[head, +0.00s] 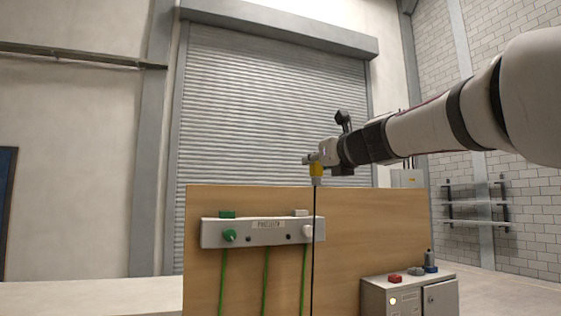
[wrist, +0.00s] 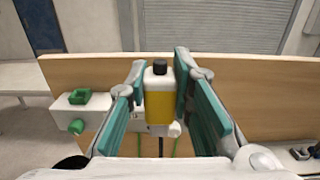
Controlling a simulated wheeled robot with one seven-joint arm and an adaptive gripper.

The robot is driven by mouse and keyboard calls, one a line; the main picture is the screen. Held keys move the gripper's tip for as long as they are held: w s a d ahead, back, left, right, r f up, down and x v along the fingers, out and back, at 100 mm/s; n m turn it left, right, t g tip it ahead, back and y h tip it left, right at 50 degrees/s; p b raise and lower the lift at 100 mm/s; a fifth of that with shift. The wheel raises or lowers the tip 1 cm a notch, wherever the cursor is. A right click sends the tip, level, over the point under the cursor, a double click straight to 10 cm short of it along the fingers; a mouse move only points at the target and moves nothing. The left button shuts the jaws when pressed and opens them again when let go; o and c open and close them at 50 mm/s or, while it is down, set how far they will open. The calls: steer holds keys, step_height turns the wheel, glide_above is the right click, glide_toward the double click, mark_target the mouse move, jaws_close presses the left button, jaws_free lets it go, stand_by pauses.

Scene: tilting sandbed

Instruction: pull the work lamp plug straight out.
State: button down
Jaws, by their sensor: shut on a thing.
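My gripper (head: 312,160) is shut on a yellow block-like piece (head: 316,169) above the board's top edge. In the wrist view the yellow piece (wrist: 159,104) sits between the teal fingers, with a white collar and black cap on top. A thin dark line, seemingly its cord, runs down below it. I cannot tell whether it is the work lamp plug. A pale socket strip (head: 263,232) on the board carries a green round plug (head: 229,235) at its left and a white round plug (head: 307,231) at its right. The strip's label is unreadable.
The upright wooden board (head: 375,225) stands below my gripper. Green cords (head: 265,280) hang down it from the strip. A grey cabinet (head: 408,296) with a red block (head: 394,279) and other small items stands at the right.

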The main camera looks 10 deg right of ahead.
steer(key=shift+r, duration=0.2)
stand_by(0.3)
steer(key=shift+r+p, duration=0.7)
steer(key=shift+p, duration=0.25)
steer(key=shift+w, duration=0.1)
steer(key=w+a+p, duration=0.1)
steer(key=w+p, duration=0.1)
steer(key=w, duration=0.5)
steer(key=shift+w+a, duration=0.25)
steer(key=shift+w, duration=0.1)
